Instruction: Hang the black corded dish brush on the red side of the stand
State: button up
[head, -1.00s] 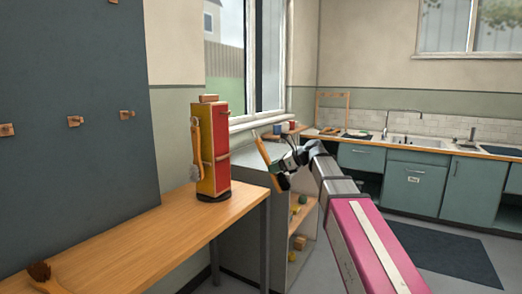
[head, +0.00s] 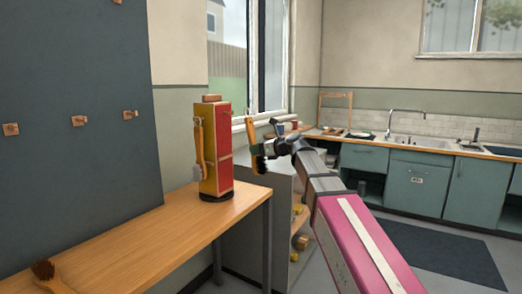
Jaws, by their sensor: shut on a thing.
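The stand (head: 213,188) is upright on the wooden table, with a yellow side at left and a red side (head: 220,135) at right. A brush with a wooden handle (head: 198,150) hangs on the yellow side. My gripper (head: 257,147) is shut on the black corded dish brush (head: 251,131), to the right of the stand. The held brush is nearly upright, with its orange handle up and dark bristles down. It appears apart from the red side. Its cord is too small to make out clearly, and my gripper partly hides the brush.
Another brush (head: 46,271) lies on the wooden table (head: 150,235) at the front left. A grey panel with several wooden pegs (head: 78,121) stands at left. A grey shelf unit (head: 240,215) is behind my arm. The table's middle is clear.

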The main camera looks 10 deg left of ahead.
jog(key=x, duration=0.8)
jog(key=shift+a, duration=0.25)
dwell(0.5)
jog(key=shift+w+r, duration=0.15)
dwell(0.5)
jog(key=o, duration=1)
jog(key=shift+d, duration=0.1)
jog(key=shift+v, duration=3.4)
